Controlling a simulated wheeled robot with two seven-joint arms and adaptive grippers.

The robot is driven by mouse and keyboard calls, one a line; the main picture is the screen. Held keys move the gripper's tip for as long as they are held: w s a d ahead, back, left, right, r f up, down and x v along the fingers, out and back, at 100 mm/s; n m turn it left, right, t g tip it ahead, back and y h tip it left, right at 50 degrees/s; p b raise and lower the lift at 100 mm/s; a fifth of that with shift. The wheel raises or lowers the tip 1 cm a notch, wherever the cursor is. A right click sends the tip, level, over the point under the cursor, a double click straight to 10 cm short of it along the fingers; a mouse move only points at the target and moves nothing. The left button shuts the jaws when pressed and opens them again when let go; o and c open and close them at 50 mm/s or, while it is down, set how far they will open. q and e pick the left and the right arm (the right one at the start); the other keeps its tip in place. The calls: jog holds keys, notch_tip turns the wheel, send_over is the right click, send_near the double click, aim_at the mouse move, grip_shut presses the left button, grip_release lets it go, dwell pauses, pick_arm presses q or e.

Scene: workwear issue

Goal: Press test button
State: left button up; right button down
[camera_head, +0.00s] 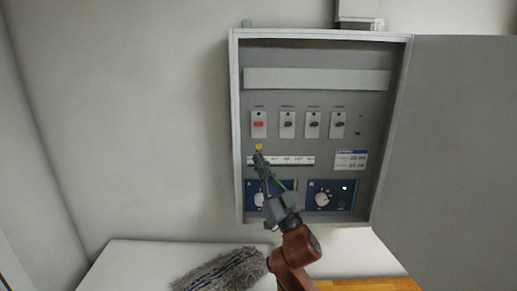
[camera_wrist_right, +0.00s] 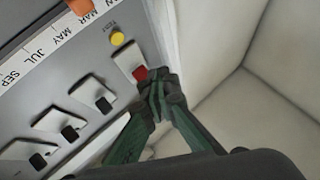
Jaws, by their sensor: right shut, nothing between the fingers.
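The test button is a round yellow button (camera_head: 258,146), on the panel below the red switch and above the month strip. It also shows in the right wrist view (camera_wrist_right: 118,38), beside a small label reading TEST. My right gripper (camera_head: 260,157) is shut and empty, its tips just below the button in the head view. In the right wrist view its fingertips (camera_wrist_right: 160,88) overlap the edge of the red switch's plate, apart from the button in the picture. I cannot tell how far the tips are from the panel. My left gripper is in neither view.
The red switch (camera_head: 259,123) heads a row of switches. The month strip (camera_head: 303,160) and two blue dial modules, one with a dial (camera_head: 322,198), sit below. The open cabinet door (camera_head: 455,150) stands at right. A grey fuzzy item (camera_head: 222,271) lies on a white surface (camera_head: 125,262).

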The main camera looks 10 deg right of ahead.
aim_at(259, 146)
jog(key=shift+w+d+b, duration=0.25)
jog(key=shift+w, duration=0.85)
jog(key=shift+w+d+b, duration=0.2)
jog(key=shift+w+b, duration=0.05)
jog(key=shift+w, duration=0.8)
jog(key=shift+w+d+b, duration=0.25)
jog(key=shift+w, duration=0.85)
jog(key=shift+w, duration=0.15)
jog(key=shift+w+d, duration=0.1)
jog(key=shift+w, duration=0.15)
jog(key=shift+w+d, duration=0.1)
jog(key=shift+w, duration=0.25)
jog(key=shift+s, duration=0.2)
jog(key=shift+s+a, duration=0.2)
jog(key=shift+s, duration=0.35)
jog(key=shift+f+p, duration=0.1)
jog(key=shift+p, duration=0.2)
